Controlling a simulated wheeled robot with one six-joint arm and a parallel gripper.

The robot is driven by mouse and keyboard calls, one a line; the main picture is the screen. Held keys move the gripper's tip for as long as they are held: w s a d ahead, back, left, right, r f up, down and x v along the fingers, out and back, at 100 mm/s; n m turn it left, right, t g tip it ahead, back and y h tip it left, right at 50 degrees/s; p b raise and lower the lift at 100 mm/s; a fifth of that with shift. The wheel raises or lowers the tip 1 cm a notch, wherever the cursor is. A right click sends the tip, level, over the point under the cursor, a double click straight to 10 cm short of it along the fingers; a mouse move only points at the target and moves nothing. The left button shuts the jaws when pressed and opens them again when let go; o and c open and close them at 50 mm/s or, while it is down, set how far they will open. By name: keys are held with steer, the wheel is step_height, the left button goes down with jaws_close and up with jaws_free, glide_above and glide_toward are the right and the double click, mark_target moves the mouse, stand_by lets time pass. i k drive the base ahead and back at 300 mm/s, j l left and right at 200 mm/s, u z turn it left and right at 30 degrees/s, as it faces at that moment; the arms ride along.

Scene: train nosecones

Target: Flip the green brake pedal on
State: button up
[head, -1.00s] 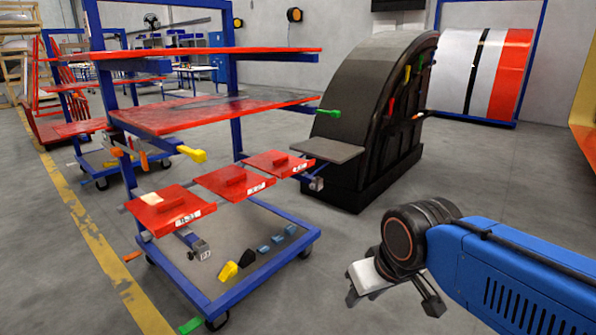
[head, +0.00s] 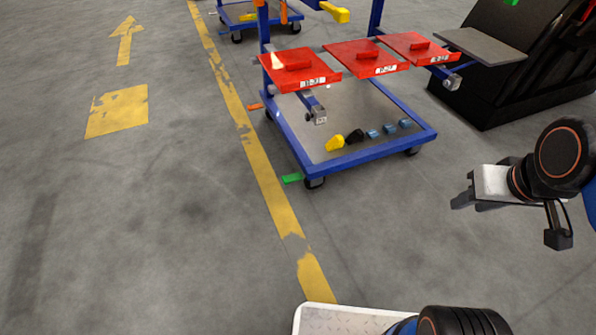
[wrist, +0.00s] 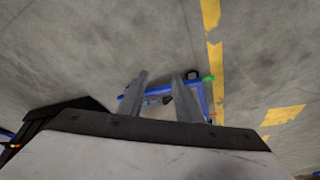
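The green brake pedal (head: 292,178) sticks out beside the caster (head: 315,183) at the near left corner of the blue cart (head: 372,157). It is small here, and I cannot tell clearly whether it is tilted up or down. In the wrist view the green pedal (wrist: 209,78) is a small patch beside the cart's blue frame (wrist: 205,98). My gripper (head: 468,192) is in the air to the right of the cart, well away from the pedal. In the wrist view its two grey fingers (wrist: 160,85) are apart with nothing between them.
An orange pedal (head: 255,106) is at the cart's far left caster. Red trays (head: 300,68) overhang the deck, which holds yellow, black and blue pieces. A black curved structure (head: 515,75) stands at right. The floor left of the cart, with a yellow line (head: 262,180), is clear.

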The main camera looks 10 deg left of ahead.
mark_target(288, 180)
steer(key=i+l+u, duration=0.1)
steer(key=l+u, duration=0.2)
steer(key=u, duration=0.2)
steer(key=l+u, duration=0.35)
steer(key=u, duration=0.15)
steer(key=i+l, duration=0.05)
